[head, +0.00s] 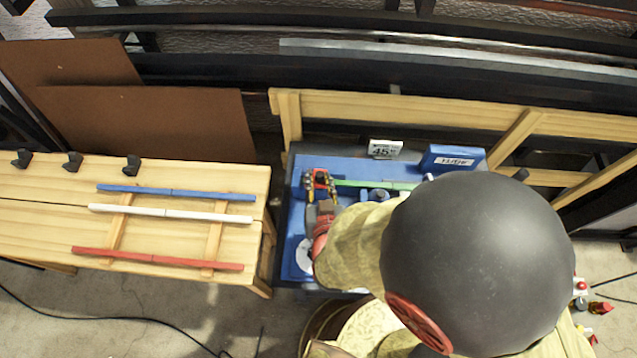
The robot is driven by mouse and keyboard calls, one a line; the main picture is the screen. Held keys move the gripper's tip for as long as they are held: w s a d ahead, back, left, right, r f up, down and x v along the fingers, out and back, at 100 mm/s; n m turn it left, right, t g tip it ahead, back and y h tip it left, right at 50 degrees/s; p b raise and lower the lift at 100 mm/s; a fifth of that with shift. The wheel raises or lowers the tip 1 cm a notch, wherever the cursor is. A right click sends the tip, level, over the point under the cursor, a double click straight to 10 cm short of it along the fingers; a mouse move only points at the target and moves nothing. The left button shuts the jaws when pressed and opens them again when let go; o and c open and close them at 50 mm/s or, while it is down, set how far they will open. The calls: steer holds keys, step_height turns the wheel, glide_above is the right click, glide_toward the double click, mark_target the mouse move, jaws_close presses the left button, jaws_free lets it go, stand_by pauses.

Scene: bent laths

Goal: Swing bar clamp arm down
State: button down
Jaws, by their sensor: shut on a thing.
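A blue bench fixture (310,165) stands in the middle of the head view. A green lath (400,185) lies across it, partly hidden by my arm. A small red clamp part (320,177), which looks like the bar clamp arm, is at the lath's left end. My gripper (320,190) reaches up to it from below in the picture, with a finger on either side. It is shut on this red part. The contact is small, and the tilt of the clamp arm cannot be made out.
Blue, white and red laths (165,250) lie on a wooden bench (40,215) at left, with black blocks (72,161) behind. A small sign (384,149) and a blue labelled box (452,160) stand behind the fixture. A wooden rail (400,108) runs behind.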

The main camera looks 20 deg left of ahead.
steer(key=shift+s+d+f+t+b, duration=0.15)
steer(key=shift+d+f+t+b, duration=0.35)
steer(key=shift+b, duration=0.4)
steer(key=c, duration=1.7)
jaws_free()
steer(key=shift+o, duration=0.2)
steer(key=shift+r, duration=0.1)
steer(key=shift+a+r, duration=0.1)
steer(key=shift+a, duration=0.1)
steer(key=shift+s+r, duration=0.15)
steer(key=shift+s, duration=0.15)
steer(key=v, duration=0.6)
steer(key=shift+s+d, duration=0.25)
steer(key=shift+d, duration=0.15)
